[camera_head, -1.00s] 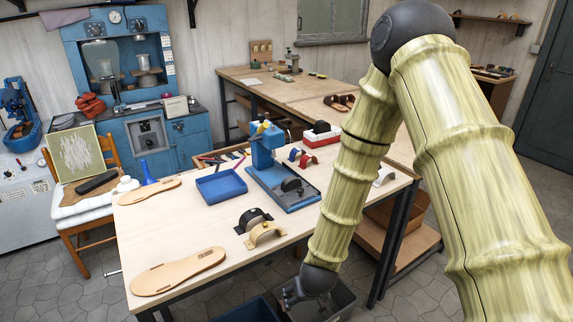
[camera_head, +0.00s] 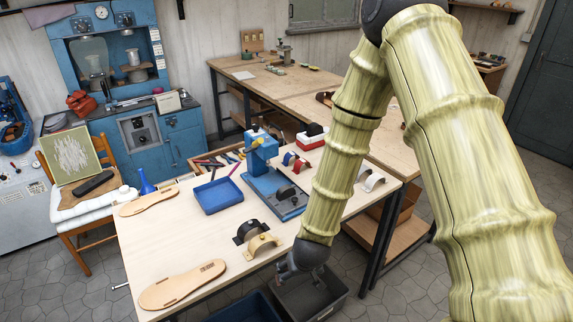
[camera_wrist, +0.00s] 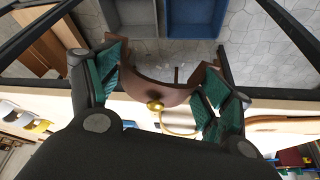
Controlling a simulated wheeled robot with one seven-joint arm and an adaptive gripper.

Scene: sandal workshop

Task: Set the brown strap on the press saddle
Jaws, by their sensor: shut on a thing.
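My gripper (camera_head: 303,260) hangs over the front right edge of the table, above the bins. In the wrist view my gripper (camera_wrist: 160,90) is closed on the curved brown strap (camera_wrist: 165,94), which spans between its green-padded fingers. In the head view the brown strap cannot be made out behind the gripper. The blue press (camera_head: 262,152) stands on the table, farther back. Its dark, rounded saddle (camera_head: 285,193) sits on the press base and looks bare, apart from my gripper.
A black strap (camera_head: 247,231) and a tan strap (camera_head: 262,244) stand on the table left of my gripper. A white strap (camera_head: 371,179) is at right. A blue tray (camera_head: 218,196) and a sandal sole (camera_head: 182,285) lie at left. A grey bin (camera_head: 325,296) is below.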

